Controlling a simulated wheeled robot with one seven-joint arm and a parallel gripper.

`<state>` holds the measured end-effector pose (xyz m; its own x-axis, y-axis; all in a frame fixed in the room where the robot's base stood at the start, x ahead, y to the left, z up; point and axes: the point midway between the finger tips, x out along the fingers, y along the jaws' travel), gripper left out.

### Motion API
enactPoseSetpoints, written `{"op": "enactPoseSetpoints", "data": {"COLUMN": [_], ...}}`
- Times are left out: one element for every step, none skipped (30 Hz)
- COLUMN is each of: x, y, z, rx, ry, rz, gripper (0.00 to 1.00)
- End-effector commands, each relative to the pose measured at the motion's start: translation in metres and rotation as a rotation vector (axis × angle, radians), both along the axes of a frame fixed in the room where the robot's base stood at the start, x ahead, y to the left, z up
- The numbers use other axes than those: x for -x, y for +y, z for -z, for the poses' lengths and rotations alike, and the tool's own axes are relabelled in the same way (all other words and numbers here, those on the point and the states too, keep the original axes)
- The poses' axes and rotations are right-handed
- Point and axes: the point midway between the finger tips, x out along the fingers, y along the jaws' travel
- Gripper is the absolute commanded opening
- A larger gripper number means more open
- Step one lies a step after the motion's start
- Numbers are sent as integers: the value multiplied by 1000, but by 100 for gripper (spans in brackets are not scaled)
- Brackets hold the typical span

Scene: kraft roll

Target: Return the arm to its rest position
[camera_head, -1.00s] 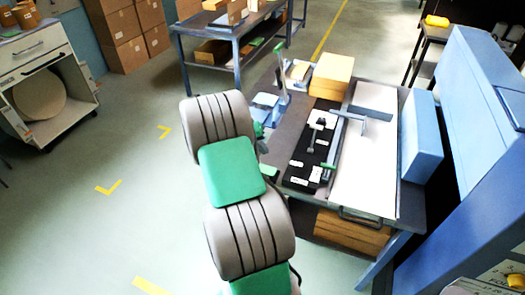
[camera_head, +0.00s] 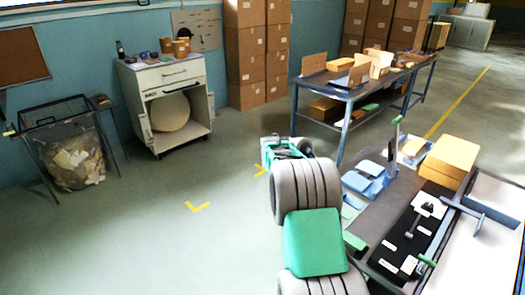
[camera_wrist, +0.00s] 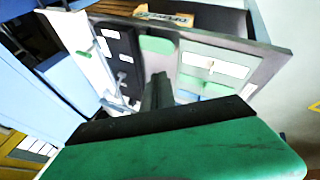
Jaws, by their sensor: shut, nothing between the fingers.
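My arm (camera_head: 315,242), in grey ribbed joints and green links, rises from the bottom of the head view beside the workbench. Its far green-and-dark part (camera_head: 285,150) shows beyond the top joint, over the open floor; the fingertips are not clear there. In the wrist view my gripper (camera_wrist: 157,92) shows as dark fingers, shut and empty, beyond the green housing. The bench lies tilted behind the fingers. I cannot tell the distance between them.
The workbench (camera_head: 390,225) at right holds a black tray (camera_head: 410,240), a cardboard box (camera_head: 449,158) and blue parts. A second table (camera_head: 348,98) stands behind. A white cabinet (camera_head: 170,78) and waste bin (camera_head: 78,160) stand left. Floor at left is clear.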

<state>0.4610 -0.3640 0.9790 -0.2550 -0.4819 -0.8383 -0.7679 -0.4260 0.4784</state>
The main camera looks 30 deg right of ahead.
Motion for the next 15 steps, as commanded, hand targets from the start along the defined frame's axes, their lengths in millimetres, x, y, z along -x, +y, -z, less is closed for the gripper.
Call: {"op": "enactPoseSetpoints", "data": {"x": [-6, -12, -10, -6, -1, 8, 15, 24, 35, 43, 50, 59, 66, 73, 83], "y": [3, 7, 17, 26, 35, 50, 62, 75, 94, 108, 123, 145, 162, 180, 205], "z": [3, 10, 27, 41, 54, 73, 85, 94, 100, 102, 101, 98, 94, 88, 78], "rx": [-8, -28, -68, -100, -135, -186, -224, -266, -320, -357, -392, -437, -468, -497, -534], "ry": [-22, -30, -12, 6, 26, 54, 75, 91, 103, 106, 107, 106, 101, 94, 82], "rz": [6, -12, -41, -63, -85, -116, -140, -165, -202, -230, -260, -306, -343, -384, -445], "gripper": [0, 0, 0, 0, 0, 0, 0, 0, 0, 0, 0, 0, 0, 0, 0]}}
